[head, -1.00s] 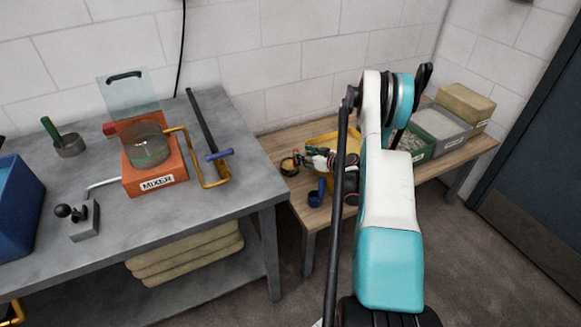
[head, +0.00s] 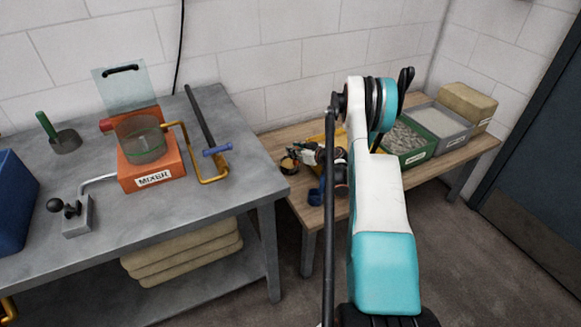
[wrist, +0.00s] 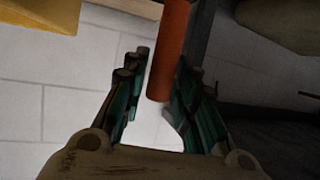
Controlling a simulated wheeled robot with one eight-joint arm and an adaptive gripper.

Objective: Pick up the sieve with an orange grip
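In the wrist view an orange cylindrical grip (wrist: 170,50) reaches down from the top edge. Its lower end lies between the fingers of my gripper (wrist: 160,100). The fingers stand apart on either side, with a visible gap on the left and a narrower one on the right. The rest of the sieve is out of the wrist frame. In the head view my gripper (head: 309,153) is over the low wooden table, partly behind my arm. A dark round item with some orange (head: 288,165) lies just left of it; I cannot tell whether it is the sieve.
The low wooden table (head: 283,143) also holds a blue scoop (head: 316,195), a yellow container (head: 318,140), a green bin (head: 403,148) and a grey bin (head: 440,125). The metal bench (head: 215,180) with the orange mixer (head: 150,170) stands on the left. A wall is close behind.

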